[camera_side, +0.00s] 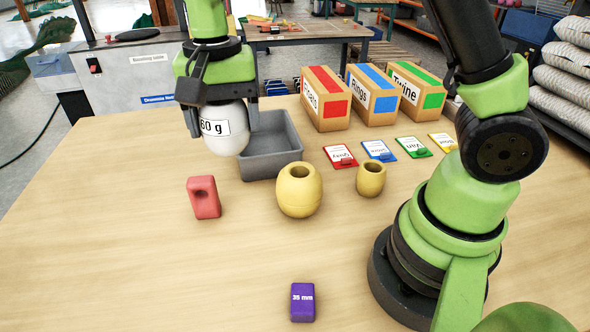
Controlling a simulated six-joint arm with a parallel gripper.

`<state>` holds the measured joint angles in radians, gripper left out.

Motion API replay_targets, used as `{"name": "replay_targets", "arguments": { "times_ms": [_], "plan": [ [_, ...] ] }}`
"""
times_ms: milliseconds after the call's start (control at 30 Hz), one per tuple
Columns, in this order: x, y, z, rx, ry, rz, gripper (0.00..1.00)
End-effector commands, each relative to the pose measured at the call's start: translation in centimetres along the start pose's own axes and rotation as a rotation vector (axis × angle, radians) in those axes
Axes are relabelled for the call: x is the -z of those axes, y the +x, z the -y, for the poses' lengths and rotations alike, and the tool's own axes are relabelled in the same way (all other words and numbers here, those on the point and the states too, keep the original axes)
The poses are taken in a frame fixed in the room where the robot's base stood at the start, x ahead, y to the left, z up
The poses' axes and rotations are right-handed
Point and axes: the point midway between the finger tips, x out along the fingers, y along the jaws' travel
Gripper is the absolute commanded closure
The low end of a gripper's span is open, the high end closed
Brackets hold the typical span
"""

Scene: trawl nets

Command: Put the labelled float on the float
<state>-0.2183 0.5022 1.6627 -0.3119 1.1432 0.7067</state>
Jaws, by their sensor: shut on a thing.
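My gripper (219,112) is at the upper left, pointing down. It is shut on a white rounded float (224,142) with a label that ends in "0 g"; the label's left end is partly hidden by a finger. The white float hangs in front of the left part of a grey tray (284,160) in the picture; its exact height is unclear. A large yellow barrel-shaped float (299,198) with a hole in its top stands upright on the table, right of and nearer than the held float. A smaller yellow one (371,181) stands to its right.
A red block with a hole (204,202) stands left of the large yellow float. A purple "35 mm" block (302,303) lies at the front.

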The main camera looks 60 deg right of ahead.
Motion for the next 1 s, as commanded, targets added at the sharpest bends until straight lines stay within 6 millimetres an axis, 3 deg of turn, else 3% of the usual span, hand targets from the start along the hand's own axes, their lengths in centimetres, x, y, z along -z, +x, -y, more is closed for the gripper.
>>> {"name": "replay_targets", "arguments": {
  "times_ms": [33, 100, 300, 433, 600, 1000],
  "plan": [
    [1.1, -0.8, -2.5, 0.003, 0.06, -0.001, 0.52],
    [1.8, -1.4, -5.3, 0.004, 0.12, -0.001, 0.52],
    [2.2, -2.2, -10.4, 0.001, 0.227, 0.0, 0.52],
    [2.1, -1.4, -11.4, -0.003, 0.247, 0.003, 0.52],
    [2.1, 1.7, -11.5, -0.006, 0.248, 0.006, 0.52],
    [2.0, 6.9, -11.5, -0.005, 0.247, 0.005, 0.52]
  ]
}}
